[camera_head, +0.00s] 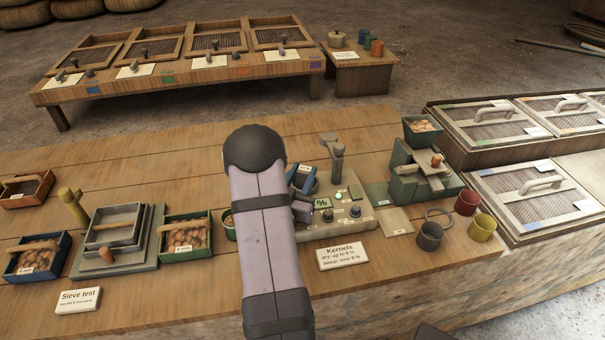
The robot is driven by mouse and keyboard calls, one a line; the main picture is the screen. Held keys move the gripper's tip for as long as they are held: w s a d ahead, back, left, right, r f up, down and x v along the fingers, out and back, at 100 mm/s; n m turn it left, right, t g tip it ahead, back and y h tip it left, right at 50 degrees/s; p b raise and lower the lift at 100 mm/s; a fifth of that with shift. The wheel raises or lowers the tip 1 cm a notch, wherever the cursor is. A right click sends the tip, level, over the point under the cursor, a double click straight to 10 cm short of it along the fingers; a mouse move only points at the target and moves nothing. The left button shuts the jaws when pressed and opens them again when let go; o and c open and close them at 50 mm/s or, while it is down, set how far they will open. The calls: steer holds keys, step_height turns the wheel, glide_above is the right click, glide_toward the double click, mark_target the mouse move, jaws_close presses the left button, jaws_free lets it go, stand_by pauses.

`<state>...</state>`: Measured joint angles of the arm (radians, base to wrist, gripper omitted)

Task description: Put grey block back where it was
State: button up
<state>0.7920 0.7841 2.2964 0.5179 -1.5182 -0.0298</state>
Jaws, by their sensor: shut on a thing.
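My purple-grey arm stands upright in the middle of the view, with a dark round joint at its top. It covers part of the wooden bench behind it. My gripper's fingertips do not show; the arm hides them. I cannot make out a loose grey block. A grey post with a block-like head (335,150) stands on the pale tester (345,226), right of my arm. Small blue and purple parts show close to the arm's right edge, too small to tell apart.
The sieve stand (110,232), a green-rimmed tray (186,240) and a blue tray (37,256) are on the left. The green mill (420,175), a grey cup (430,236), a red cup (467,203) and a yellow cup (482,228) are on the right. The bench's back left is clear.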

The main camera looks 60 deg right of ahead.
steer(key=o, duration=1.2)
steer(key=shift+o, duration=0.2)
steer(key=p+v, duration=0.1)
steer(key=v, duration=0.9)
steer(key=shift+w+r, duration=0.15)
steer(key=shift+o, duration=0.3)
steer(key=shift+f+p+v, duration=0.2)
steer(key=shift+p+v, duration=0.65)
steer(key=shift+v, duration=0.15)
